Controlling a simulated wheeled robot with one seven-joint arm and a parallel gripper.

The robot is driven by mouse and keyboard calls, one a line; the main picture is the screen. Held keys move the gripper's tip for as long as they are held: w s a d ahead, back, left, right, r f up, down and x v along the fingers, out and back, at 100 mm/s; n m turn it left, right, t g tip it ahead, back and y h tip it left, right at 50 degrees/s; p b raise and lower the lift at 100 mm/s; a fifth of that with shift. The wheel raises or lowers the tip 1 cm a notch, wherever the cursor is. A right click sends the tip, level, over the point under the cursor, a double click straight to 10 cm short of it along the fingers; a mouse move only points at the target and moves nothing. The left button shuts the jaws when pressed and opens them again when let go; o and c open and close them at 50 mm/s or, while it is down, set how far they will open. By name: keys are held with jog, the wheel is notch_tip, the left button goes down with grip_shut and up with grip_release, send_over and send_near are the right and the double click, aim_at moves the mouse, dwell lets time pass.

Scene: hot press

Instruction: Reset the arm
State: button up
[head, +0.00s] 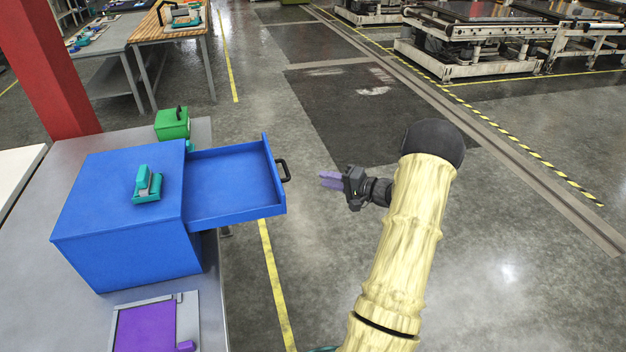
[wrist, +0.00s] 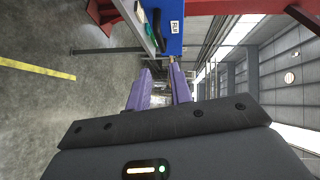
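My gripper (head: 325,180) has purple fingers and hangs in free air right of the open blue drawer (head: 232,185), pointing left towards it. The fingers are apart with nothing between them. In the wrist view the fingertips (wrist: 160,72) show a gap, with blue surfaces above them. The drawer is pulled out to the right from the blue cabinet (head: 120,225) and looks empty. Its black handle (head: 283,170) is on the right end, a little apart from my fingers. A teal object like a stapler (head: 147,184) lies on the cabinet top.
The cabinet stands on a grey table (head: 45,290) with a green box (head: 172,123) behind and a purple panel in a grey frame (head: 150,325) in front. A red post (head: 55,70) stands at the left. Open floor lies around my arm.

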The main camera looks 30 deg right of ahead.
jog(key=shift+v, duration=1)
